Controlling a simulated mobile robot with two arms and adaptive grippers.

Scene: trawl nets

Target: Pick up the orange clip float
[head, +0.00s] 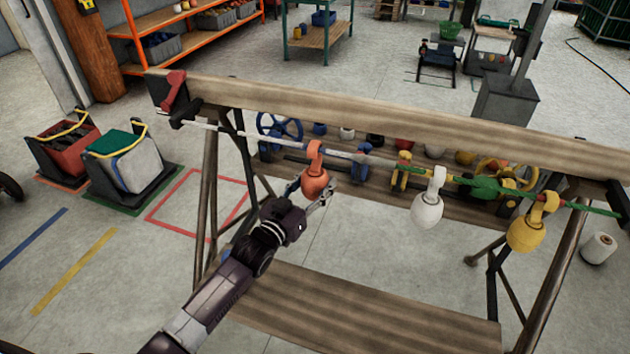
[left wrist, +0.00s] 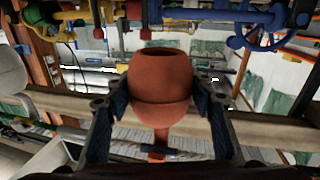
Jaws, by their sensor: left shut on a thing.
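The orange clip float (head: 314,184) hangs below the rope (head: 265,141) on the wooden frame, with its clip at the rope. It also shows large in the middle of the left wrist view (left wrist: 160,88). My left gripper (head: 316,192) reaches up from below and is shut on the float. In the left wrist view its two fingers (left wrist: 160,105) flank the float on both sides. A white clip float (head: 427,208) and a yellow clip float (head: 526,232) hang farther right on the same rope. My right gripper is not in view.
The frame's top beam (head: 380,118) runs above and behind the rope. A lower plank (head: 340,310) lies below my left arm. Blue, yellow and green fittings crowd the shelf behind. A red bin (head: 72,150) and a green-topped bin (head: 125,160) stand on the floor at left.

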